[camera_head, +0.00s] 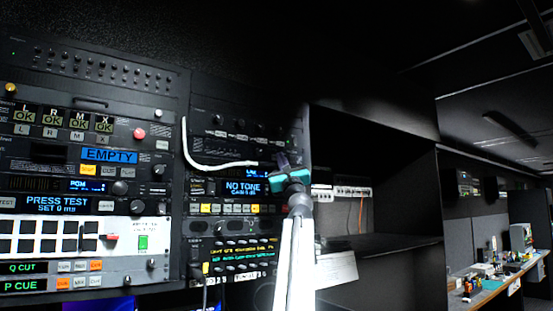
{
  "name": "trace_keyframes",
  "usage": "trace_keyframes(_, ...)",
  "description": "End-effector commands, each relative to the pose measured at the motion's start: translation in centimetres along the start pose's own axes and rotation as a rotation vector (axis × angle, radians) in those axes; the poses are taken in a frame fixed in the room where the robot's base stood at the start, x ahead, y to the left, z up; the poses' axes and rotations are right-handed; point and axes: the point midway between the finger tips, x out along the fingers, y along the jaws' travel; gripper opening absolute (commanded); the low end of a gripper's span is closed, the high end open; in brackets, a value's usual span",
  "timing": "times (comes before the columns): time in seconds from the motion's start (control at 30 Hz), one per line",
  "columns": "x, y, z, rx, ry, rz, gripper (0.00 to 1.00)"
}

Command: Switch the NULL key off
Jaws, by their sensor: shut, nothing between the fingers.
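My gripper (283,160), with dark fingers and teal parts behind them, is shut and empty at the right side of the right-hand rack. It is in front of the unit whose display (244,188) reads "NO TONE". A row of small keys (228,208) runs below that display, some lit yellow and some pale. I cannot read a NULL label on any key, so I cannot tell which is the NULL key or its state. My gripper and arm hide part of the rack's right edge. Contact with the panel cannot be told.
A white cable (216,167) hangs across the right rack. The left rack holds a "PRESS TEST" display (53,203), a white key panel (72,237) and a red knob (139,133). A dark shelf (375,244) lies right of my arm. A cluttered desk (490,277) stands farther right.

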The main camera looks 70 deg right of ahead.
Motion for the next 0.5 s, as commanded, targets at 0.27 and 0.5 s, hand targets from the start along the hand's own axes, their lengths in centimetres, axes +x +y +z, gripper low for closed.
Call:
trace_keyframes(0.27, -0.53, -0.42, 0.38, -0.001, 0.0, 0.0, 0.0)
trace_keyframes(0.5, -0.52, -0.42, 0.37, -0.001, 0.0, 0.0, 0.0)
